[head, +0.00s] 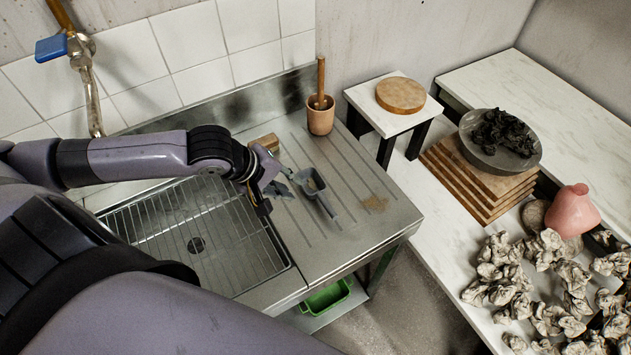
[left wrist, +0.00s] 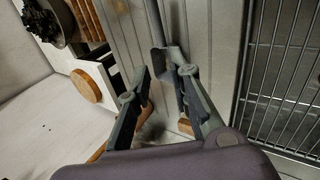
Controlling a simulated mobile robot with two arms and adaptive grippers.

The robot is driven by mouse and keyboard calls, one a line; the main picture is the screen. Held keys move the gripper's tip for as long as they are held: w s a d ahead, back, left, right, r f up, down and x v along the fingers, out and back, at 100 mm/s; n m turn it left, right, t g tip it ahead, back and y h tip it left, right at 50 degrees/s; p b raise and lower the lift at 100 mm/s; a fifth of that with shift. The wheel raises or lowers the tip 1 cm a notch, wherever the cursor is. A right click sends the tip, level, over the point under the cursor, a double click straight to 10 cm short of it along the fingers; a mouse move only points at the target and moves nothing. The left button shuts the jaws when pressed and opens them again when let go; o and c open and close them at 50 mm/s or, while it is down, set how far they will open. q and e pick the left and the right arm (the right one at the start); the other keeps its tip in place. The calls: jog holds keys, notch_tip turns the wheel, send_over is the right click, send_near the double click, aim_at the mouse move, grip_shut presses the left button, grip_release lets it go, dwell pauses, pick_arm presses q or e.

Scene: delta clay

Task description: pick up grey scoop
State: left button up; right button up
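The grey scoop (head: 313,184) lies on the ribbed metal draining board, its handle pointing toward the board's front right. In the left wrist view the scoop (left wrist: 160,62) shows just beyond the fingertips, with its handle running to the top edge. My left gripper (head: 277,186) is just left of the scoop in the head view, and its own fingers partly hide that spot. In the left wrist view my left gripper (left wrist: 165,72) has its fingers spread apart with nothing clearly between them. I cannot tell whether a finger touches the scoop. My right gripper is not in view.
A wire-racked sink (head: 200,235) lies left of the board. A wooden block (head: 267,142) and a terracotta cup (head: 320,118) with a pestle stand behind. A small stand (head: 375,110) carries a round board (head: 400,95). The board's front right is mostly clear.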

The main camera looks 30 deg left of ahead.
pick_arm(q)
jog(key=p, duration=0.2)
send_near(322, 200)
jog(key=x, duration=0.4)
jog(key=shift+w+f, duration=0.15)
jog(key=shift+f, duration=0.15)
jog(key=shift+w+d+f, duration=0.15)
jog(key=shift+f, duration=0.15)
jog(key=shift+w+d+f, duration=0.1)
jog(key=shift+f, duration=0.05)
jog(key=shift+w+d+f, duration=0.15)
jog(key=shift+w+f, duration=0.1)
jog(key=shift+f, duration=0.15)
jog(key=p+x, duration=0.1)
jog(key=x, duration=0.2)
jog(key=shift+f, duration=0.1)
jog(key=shift+w+f, duration=0.2)
jog(key=shift+f, duration=0.05)
jog(key=shift+d+f, duration=0.1)
jog(key=shift+f, duration=0.05)
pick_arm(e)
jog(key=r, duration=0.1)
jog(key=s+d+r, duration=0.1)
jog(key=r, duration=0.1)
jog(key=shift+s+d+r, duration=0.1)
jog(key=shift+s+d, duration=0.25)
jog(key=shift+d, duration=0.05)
